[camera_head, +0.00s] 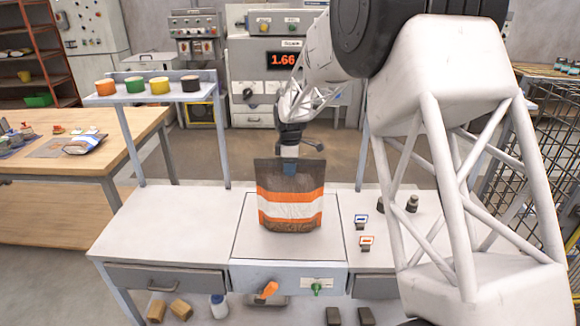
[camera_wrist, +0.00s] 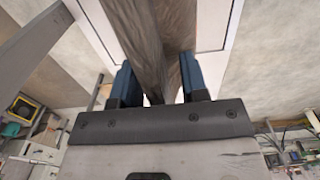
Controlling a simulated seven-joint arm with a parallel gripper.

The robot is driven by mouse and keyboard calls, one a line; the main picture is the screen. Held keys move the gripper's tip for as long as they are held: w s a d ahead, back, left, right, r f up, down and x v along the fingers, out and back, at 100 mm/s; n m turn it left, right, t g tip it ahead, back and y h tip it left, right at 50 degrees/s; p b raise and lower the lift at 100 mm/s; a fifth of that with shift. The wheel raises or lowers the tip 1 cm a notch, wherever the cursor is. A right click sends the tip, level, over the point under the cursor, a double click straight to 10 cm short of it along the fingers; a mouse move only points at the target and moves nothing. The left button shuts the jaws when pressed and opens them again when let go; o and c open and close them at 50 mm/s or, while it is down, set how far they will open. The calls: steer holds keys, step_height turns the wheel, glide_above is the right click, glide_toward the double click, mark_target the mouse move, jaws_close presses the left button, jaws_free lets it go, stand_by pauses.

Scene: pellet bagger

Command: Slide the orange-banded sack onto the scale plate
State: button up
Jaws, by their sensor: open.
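The sack (camera_head: 290,208) is dark brown with orange bands around a white band. It stands upright on the outlined square plate (camera_head: 252,246) in the middle of the bench, which looks like the scale plate. My gripper (camera_head: 289,167) is at the sack's top edge, partly hidden behind it. In the wrist view my gripper (camera_wrist: 157,80) is open, with a blue finger on each side of the sack's brown upper part (camera_wrist: 160,38). Whether the fingers touch the sack, I cannot tell.
A display (camera_head: 283,60) behind the bench reads 1.66. Small blue and orange signs (camera_head: 367,242) and dark weights (camera_head: 412,204) stand right of the plate. The bench's left top (camera_head: 165,222) is clear.

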steer(key=shift+r, duration=0.1)
steer(key=shift+r, duration=3.85)
steer(key=s+d+r+m, duration=0.3)
steer(key=s+d+r, duration=0.15)
steer(key=s, duration=0.45)
steer(key=s+d+r+m+t, duration=0.1)
steer(key=s+d+r+m, duration=0.3)
steer(key=s, duration=0.5)
steer(key=s+d+r+m, duration=0.25)
steer(key=s+d, duration=0.35)
steer(key=s, duration=0.3)
steer(key=s+d+f+m, duration=0.1)
steer(key=s+d+m, duration=0.1)
steer(key=s, duration=0.6)
steer(key=s+d+f+m+t, duration=0.1)
steer(key=s+d+f+m, duration=0.1)
steer(key=s, duration=0.7)
steer(key=s+d+f+m, duration=0.1)
steer(key=s+d+m, duration=0.2)
steer(key=s, duration=0.6)
steer(key=shift+s+f+m+t, duration=0.25)
steer(key=shift+m+t, duration=0.05)
steer(key=shift+m, duration=0.55)
